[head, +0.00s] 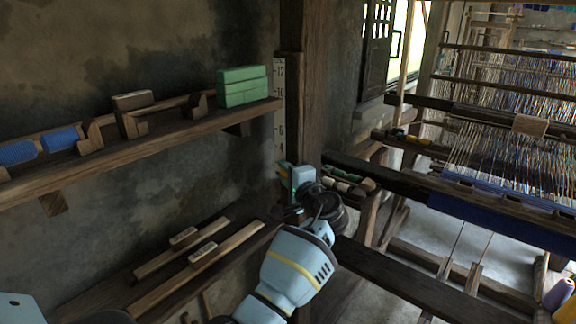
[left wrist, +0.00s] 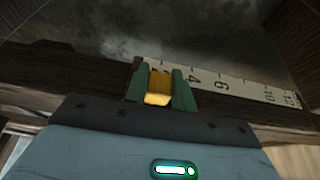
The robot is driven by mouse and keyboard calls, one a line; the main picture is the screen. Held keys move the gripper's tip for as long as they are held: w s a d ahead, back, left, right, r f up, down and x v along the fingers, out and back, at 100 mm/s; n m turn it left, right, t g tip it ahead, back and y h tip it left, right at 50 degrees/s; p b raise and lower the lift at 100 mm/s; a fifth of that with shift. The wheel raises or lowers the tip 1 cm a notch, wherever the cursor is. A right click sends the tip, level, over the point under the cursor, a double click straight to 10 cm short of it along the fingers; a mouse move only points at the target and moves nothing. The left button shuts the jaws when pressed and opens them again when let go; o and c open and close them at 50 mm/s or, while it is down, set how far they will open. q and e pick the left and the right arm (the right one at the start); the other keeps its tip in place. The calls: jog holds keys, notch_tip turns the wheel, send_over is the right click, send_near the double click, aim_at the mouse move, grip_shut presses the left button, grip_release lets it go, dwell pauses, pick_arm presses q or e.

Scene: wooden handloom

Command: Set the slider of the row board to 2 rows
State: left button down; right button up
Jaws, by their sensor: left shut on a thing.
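The row board (head: 280,105) is a pale upright scale with dark numbers, fixed beside the wooden post in the head view. It also shows in the left wrist view (left wrist: 222,84), where 4, 6, 10 and 12 can be read. The slider (left wrist: 158,88) is a yellow-orange block at the low-number end, below the 4. My left gripper (left wrist: 157,90) is shut on it, with one green finger on each side. In the head view the left gripper (head: 290,183) is at the board's lower end and hides that part. The exact mark at the slider is hard to read. My right gripper is not in view.
A wall shelf (head: 150,136) left of the board holds green blocks (head: 243,87) and blue rolls (head: 60,139). Below are wooden bars with labels (head: 203,252). The loom (head: 490,190) stands at the right, and its dark beam (head: 400,278) runs close to my left arm.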

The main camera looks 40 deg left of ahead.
pick_arm(q)
jog(key=shift+r, duration=0.15)
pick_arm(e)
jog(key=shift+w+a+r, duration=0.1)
pick_arm(q)
jog(key=c, duration=1.3)
grip_release()
jog(key=shift+o, duration=0.7)
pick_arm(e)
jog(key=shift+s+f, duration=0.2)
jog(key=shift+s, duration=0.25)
pick_arm(q)
jog(key=v, duration=0.7)
jog(key=shift+s+d, duration=0.15)
jog(key=shift+d, duration=0.25)
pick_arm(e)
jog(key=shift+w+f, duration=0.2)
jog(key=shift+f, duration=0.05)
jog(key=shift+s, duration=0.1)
